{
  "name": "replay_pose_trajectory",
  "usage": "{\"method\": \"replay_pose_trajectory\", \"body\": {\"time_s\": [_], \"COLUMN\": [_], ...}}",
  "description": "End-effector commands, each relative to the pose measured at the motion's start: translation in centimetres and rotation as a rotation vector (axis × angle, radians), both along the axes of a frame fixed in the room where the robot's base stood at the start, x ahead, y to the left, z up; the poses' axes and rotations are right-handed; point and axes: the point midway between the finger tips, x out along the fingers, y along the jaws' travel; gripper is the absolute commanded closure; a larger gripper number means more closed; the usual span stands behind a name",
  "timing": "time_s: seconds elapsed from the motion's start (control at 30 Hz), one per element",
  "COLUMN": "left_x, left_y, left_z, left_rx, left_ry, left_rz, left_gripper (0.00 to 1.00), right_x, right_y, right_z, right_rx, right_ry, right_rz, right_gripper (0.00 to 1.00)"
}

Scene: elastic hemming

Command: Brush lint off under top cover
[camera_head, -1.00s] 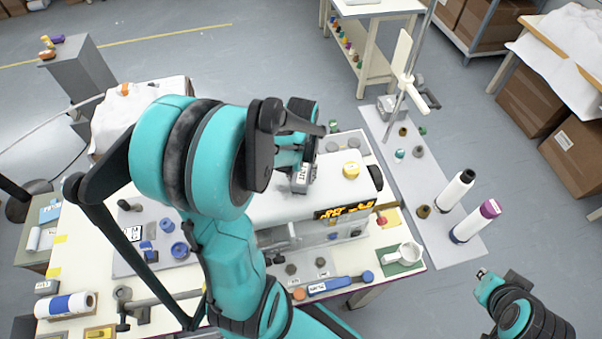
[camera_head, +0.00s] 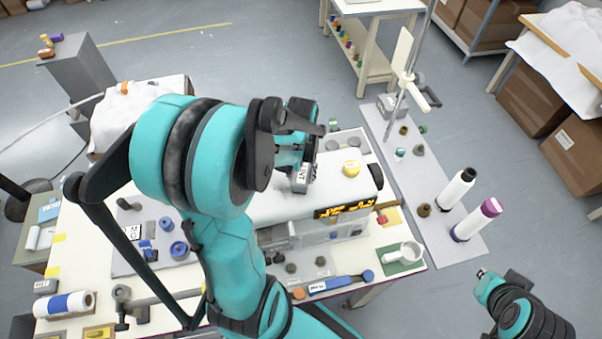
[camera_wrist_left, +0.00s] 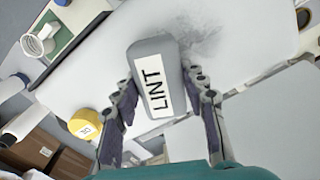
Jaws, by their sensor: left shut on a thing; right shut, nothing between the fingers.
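My left gripper (camera_head: 300,152) is shut on a grey block labelled LINT (camera_wrist_left: 158,85). In the head view the block (camera_head: 302,181) is over the white top of the sewing machine (camera_head: 268,208), partly hidden by my arm. In the left wrist view a dark, speckled lint patch (camera_wrist_left: 203,38) lies on the pale surface beside the block's far end. I cannot tell whether the block touches that surface. My right gripper (camera_head: 481,274) is shut and empty at the lower right, away from the table.
A yellow round piece (camera_head: 351,169) sits on the machine top. Thread cones (camera_head: 476,220) stand on a grey panel to the right. The floor near my right gripper is clear.

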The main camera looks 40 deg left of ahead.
Motion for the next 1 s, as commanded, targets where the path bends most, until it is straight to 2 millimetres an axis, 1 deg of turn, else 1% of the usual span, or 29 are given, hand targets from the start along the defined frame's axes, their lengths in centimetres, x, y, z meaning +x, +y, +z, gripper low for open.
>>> {"method": "replay_pose_trajectory", "body": {"time_s": [0.33,1.0], "left_x": [0.01,-0.04], "left_y": [0.01,-0.02], "left_z": [-0.79,-0.64], "left_rx": [0.0,0.0], "left_ry": [0.0,0.0], "left_rz": [0.0,0.0], "left_gripper": [0.85,0.85], "right_x": [0.0,0.0], "right_y": [0.0,0.0], "right_z": [-0.76,-0.81], "right_rx": [0.0,0.0], "right_ry": [0.0,0.0], "right_rz": [0.0,0.0], "right_gripper": [1.0,1.0]}}
